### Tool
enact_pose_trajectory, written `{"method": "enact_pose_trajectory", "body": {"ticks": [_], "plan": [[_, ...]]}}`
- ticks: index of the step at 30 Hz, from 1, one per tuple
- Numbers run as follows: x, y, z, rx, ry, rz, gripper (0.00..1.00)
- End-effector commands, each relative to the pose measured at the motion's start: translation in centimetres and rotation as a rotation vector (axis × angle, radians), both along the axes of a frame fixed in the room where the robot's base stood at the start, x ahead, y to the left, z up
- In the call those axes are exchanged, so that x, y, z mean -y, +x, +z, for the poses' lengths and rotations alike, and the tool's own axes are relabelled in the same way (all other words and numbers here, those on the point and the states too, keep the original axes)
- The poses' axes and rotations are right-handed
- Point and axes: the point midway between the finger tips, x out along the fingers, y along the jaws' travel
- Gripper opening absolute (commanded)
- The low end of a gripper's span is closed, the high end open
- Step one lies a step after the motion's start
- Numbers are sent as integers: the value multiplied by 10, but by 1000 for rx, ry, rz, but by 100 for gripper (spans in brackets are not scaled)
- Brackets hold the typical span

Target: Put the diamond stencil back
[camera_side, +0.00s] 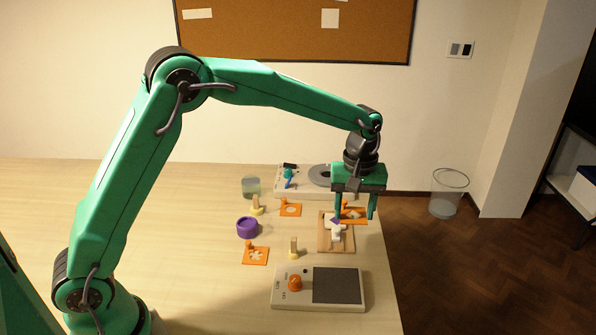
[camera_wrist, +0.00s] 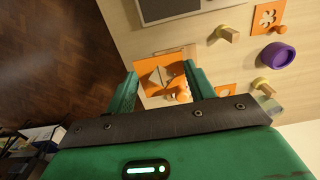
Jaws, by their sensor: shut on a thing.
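The diamond stencil is an orange plate (camera_side: 354,217) with a knob, and its pointed opening shows in the wrist view (camera_wrist: 146,70). My gripper (camera_side: 356,210) points down over the right part of the table and is shut on this stencil. In the wrist view the plate lies between the two fingers of my gripper (camera_wrist: 160,74), with its orange knob near the right finger. The side view shows the stencil at the far right corner of a wooden board (camera_side: 323,246) with a white piece on it. I cannot tell how high the plate is above the table.
Two other orange stencils, one near the back (camera_side: 290,209) and one flower-cut (camera_side: 255,256), lie to the left. A purple bowl (camera_side: 247,228), wooden pegs (camera_side: 293,249), a control box with a dark pad (camera_side: 338,286) and a grey wheel unit (camera_side: 320,176) stand around. The table's right edge is close.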

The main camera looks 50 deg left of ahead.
Motion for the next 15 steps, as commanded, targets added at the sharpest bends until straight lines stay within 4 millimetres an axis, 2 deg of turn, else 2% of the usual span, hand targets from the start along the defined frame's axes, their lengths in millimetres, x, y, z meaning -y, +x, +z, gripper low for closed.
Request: {"method": "enact_pose_trajectory", "body": {"ticks": [15], "plan": [[-4,-4,-1,1,-1,1,32]]}}
